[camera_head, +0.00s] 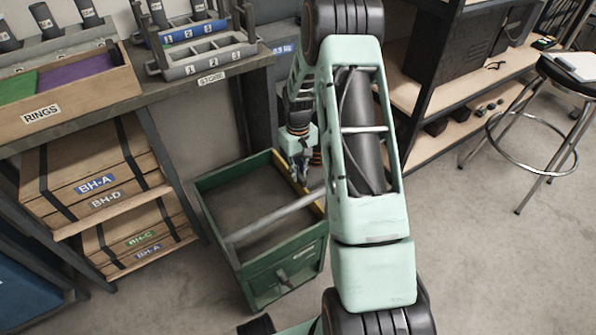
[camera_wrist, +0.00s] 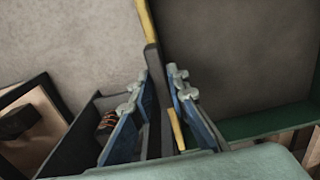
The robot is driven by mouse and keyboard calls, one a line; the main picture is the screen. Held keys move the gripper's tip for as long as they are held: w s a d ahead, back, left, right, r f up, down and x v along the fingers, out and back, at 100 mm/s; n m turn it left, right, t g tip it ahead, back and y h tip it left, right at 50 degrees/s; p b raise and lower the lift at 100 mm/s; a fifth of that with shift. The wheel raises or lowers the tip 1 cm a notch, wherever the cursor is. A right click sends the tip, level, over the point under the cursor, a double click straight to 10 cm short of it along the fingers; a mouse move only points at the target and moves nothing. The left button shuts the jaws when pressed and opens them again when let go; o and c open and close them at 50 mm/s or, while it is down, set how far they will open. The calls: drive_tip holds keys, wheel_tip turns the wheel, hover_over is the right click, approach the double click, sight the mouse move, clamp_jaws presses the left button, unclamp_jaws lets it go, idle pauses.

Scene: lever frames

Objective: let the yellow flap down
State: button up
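The green crate (camera_head: 240,268) stands on the floor, open at the top. The yellow flap (camera_head: 284,172) shows as a narrow strip along its far right edge, partly hidden by my arm. My gripper (camera_head: 299,172) points down at that edge. In the wrist view, my gripper's blue fingers (camera_wrist: 158,80) lie on either side of the flap's edge, with a dark grey piece between them. The yellow flap (camera_wrist: 147,22) shows above and below that piece. The fingertips are very near it; I cannot tell whether they press on it.
A wooden shelf of labelled boxes (camera_head: 95,185) stands left of the crate, below a bench (camera_head: 180,90). A dark-framed shelf (camera_head: 440,105) and a stool (camera_head: 540,120) are at the right.

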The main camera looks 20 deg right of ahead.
clamp_jaws()
